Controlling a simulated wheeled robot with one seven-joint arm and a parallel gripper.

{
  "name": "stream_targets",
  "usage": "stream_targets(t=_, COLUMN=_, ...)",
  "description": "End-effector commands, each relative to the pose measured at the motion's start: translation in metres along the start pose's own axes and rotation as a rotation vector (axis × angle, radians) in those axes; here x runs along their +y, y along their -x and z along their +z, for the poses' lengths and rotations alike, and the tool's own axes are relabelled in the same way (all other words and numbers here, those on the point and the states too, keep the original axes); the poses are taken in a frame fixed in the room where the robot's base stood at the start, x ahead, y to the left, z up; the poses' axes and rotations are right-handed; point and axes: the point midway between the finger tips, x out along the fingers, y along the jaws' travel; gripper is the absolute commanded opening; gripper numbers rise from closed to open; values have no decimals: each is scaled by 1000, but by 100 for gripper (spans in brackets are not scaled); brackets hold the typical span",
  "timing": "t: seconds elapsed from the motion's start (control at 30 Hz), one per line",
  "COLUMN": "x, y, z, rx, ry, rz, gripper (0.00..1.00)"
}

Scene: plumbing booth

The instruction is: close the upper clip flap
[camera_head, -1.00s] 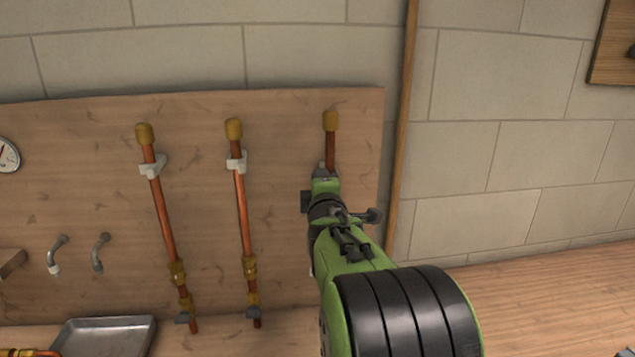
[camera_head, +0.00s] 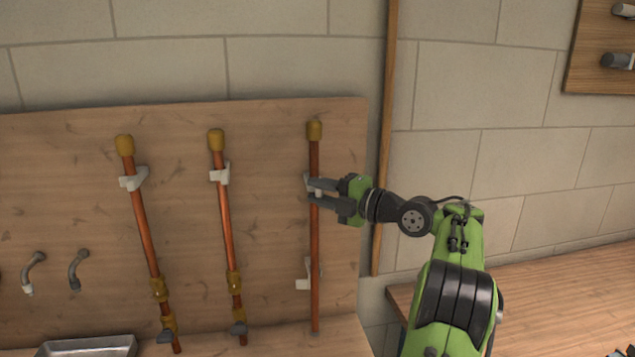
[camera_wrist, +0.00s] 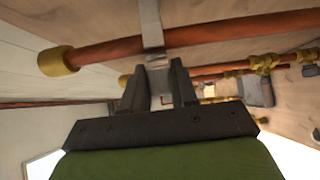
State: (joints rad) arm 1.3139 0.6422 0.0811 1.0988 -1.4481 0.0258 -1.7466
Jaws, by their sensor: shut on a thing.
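The right-hand copper pipe (camera_head: 314,240) stands upright against the wooden board, with a yellow cap on top. The upper clip is mostly hidden by my gripper (camera_head: 313,190) in the head view. My gripper reaches in from the right at clip height, below the cap. In the wrist view, a pale grey strap of the upper clip (camera_wrist: 151,25) crosses the pipe (camera_wrist: 215,32). Its flap (camera_wrist: 158,78) lies between my two dark fingers (camera_wrist: 160,72), which are shut on it. I cannot tell whether the flap is latched.
A lower pale clip (camera_head: 304,282) sits on the same pipe. Two more capped pipes (camera_head: 226,215) with clips stand to the left. A metal tray (camera_head: 88,346) lies at the lower left. A wooden post (camera_head: 384,140) stands right of the board.

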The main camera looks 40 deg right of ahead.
Motion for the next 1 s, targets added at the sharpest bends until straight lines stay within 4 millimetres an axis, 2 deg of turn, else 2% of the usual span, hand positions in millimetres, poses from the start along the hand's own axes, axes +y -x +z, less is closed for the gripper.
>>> stream_targets(t=0.03, x=5, y=1, z=4, rx=24, ry=-9, rz=-2, gripper=0)
stream_targets(t=0.43, x=9, y=0, z=8, rx=214, ry=-9, rz=1, gripper=0)
stream_targets(t=1.0, x=5, y=-2, z=13, rx=370, ry=-5, rz=1, gripper=0)
